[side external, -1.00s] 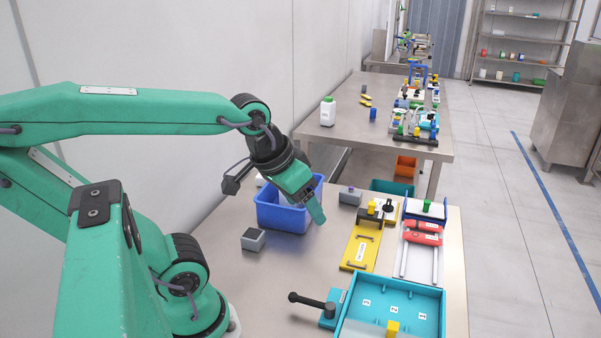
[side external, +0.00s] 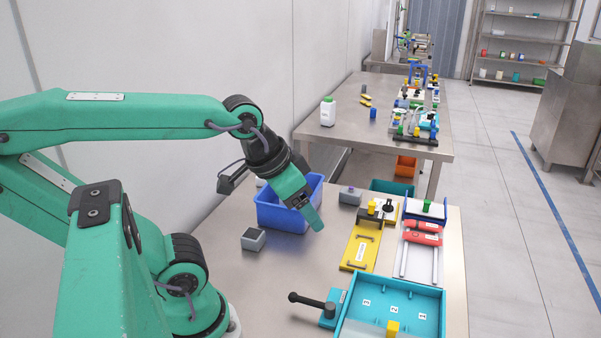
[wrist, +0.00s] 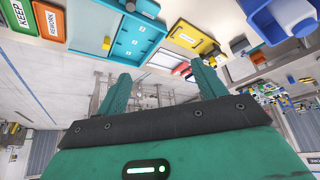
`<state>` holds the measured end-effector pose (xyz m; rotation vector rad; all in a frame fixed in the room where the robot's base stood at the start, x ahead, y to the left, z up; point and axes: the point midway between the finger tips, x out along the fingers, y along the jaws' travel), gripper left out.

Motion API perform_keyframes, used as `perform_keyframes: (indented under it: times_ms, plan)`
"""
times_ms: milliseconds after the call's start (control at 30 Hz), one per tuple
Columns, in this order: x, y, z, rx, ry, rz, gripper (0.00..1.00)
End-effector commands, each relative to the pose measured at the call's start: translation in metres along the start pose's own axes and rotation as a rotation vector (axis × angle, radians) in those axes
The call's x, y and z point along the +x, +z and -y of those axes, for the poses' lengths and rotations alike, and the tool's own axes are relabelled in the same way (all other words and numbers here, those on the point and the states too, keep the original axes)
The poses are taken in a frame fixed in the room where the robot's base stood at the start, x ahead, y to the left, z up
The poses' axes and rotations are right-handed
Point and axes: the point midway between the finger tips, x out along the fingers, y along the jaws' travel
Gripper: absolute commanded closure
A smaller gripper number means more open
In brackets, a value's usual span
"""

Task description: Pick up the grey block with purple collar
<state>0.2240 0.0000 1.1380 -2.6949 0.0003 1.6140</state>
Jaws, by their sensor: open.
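The grey block with purple collar (side external: 350,195) stands on the near steel table, just right of the blue bin, in the side external view. The purple shows as a small patch on its top. In the wrist view, a small grey block (wrist: 240,46) beside the blue bin appears to be the same one. My gripper (side external: 314,220) hangs in front of the blue bin, left of the block and apart from it, pointing down and right. In the wrist view my gripper (wrist: 160,84) has its two fingers spread with nothing between them.
The blue bin (side external: 274,213) is behind my gripper. Another grey block (side external: 254,239) sits left of it. A yellow plate (side external: 361,249), a rack with red tools (side external: 424,233) and a teal tray (side external: 433,302) fill the right side. The table's front-left middle is clear.

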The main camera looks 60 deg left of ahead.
Motion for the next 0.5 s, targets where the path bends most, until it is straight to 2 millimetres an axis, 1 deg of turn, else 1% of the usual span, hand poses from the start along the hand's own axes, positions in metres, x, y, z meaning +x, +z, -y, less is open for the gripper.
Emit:
perform_keyframes:
  times_ms: [33, 67, 100, 367, 500]
  plan:
    - [0.0000, 0.0000, 0.0000, 0.000, 0.000, 0.000, 0.20]
    - [0.0000, 0.0000, 0.0000, 0.000, 0.000, 0.000, 0.14]
    - [0.0000, 0.0000, 0.0000, 0.000, 0.000, 0.000, 0.11]
    - [0.0000, -0.0003, 0.0001, -0.001, 0.000, 0.000, 0.11]
    - [-0.0007, -0.0049, 0.0013, -0.007, -0.003, 0.004, 0.11]
